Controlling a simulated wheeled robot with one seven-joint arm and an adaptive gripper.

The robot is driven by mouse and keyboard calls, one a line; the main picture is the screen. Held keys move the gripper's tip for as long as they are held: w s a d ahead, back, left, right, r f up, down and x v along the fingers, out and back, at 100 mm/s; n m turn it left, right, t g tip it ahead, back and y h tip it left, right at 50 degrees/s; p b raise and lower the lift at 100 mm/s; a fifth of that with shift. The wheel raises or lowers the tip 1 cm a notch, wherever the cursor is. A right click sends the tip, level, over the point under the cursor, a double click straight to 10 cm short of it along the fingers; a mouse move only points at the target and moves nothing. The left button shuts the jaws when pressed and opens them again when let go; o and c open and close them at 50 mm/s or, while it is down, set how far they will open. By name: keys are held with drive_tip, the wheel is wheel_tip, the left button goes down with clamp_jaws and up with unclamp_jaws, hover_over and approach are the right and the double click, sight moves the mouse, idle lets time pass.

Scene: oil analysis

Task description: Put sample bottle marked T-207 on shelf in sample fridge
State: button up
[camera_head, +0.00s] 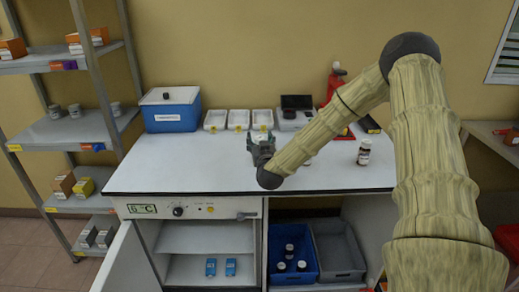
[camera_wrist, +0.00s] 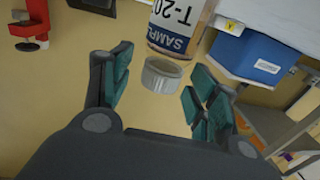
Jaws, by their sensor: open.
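The sample bottle marked T-207 (camera_wrist: 180,22) shows in the wrist view, with a blue and white label and a pale ribbed cap (camera_wrist: 162,74). Its cap is between the open fingers of my gripper (camera_wrist: 157,66); I see no clear contact. In the head view my gripper (camera_head: 262,146) is over the back middle of the counter, in front of the white trays, and mostly hides what is at its fingers. The sample fridge (camera_head: 205,207) is under the counter at left, its display reading 6 °C. Its door (camera_head: 124,262) stands open, showing a shelf (camera_head: 205,238).
Blue boxes (camera_head: 231,267) stand low in the fridge. A dark bottle (camera_head: 364,153) stands on the counter at right. A blue cooler (camera_head: 171,110) and white trays (camera_head: 214,120) line the back. A blue crate (camera_head: 291,276) with bottles is beside the fridge. The counter's left front is clear.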

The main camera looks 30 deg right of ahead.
drive_tip(key=shift+w+d, duration=0.25)
drive_tip(key=shift+w, duration=0.3)
drive_tip(key=shift+c, duration=0.3)
clamp_jaws()
drive_tip(key=shift+r, duration=0.1)
